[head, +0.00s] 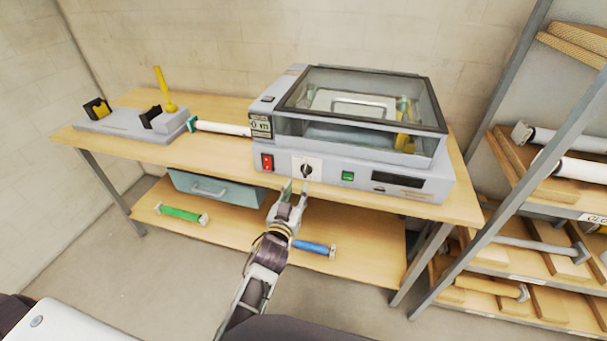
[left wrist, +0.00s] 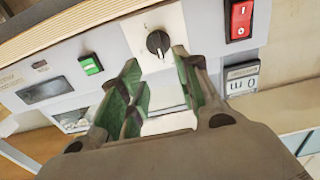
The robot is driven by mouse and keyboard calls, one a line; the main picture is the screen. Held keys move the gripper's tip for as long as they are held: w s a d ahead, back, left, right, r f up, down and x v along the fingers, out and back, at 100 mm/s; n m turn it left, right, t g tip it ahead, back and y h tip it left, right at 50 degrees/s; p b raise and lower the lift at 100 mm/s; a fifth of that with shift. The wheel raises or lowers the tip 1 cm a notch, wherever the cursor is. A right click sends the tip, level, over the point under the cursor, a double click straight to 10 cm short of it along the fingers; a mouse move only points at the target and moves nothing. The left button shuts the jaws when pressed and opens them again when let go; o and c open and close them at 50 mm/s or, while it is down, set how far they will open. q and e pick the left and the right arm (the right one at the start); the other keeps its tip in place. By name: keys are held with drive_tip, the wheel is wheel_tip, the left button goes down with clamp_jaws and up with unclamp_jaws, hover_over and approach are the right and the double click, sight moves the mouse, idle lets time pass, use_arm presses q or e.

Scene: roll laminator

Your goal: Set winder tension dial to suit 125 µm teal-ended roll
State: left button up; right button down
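The black round dial (head: 306,171) sits on a white plate on the laminator's front panel. In the left wrist view the dial (left wrist: 158,43) shows a pale pointer line; its scale marks are too small to read. My left gripper (head: 294,187) is just in front of and slightly below the dial. In the left wrist view its green-padded fingers (left wrist: 157,68) are apart, with nothing between them, and the dial appears just beyond the tips. A white roll with a teal end (head: 220,128) lies on the bench left of the laminator. My right gripper is not in view.
A red switch (head: 267,162) and a green button (head: 347,176) flank the dial on the laminator (head: 420,180). A grey stand (head: 130,125) is at the bench's left. Green (head: 182,215) and blue (head: 315,248) rolls lie on the lower shelf. A rack stands at right.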

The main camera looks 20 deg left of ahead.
sight(305, 172)
use_arm(q)
drive_tip(key=shift+w+p, duration=0.35)
drive_tip(key=shift+w, duration=3.95)
clamp_jaws()
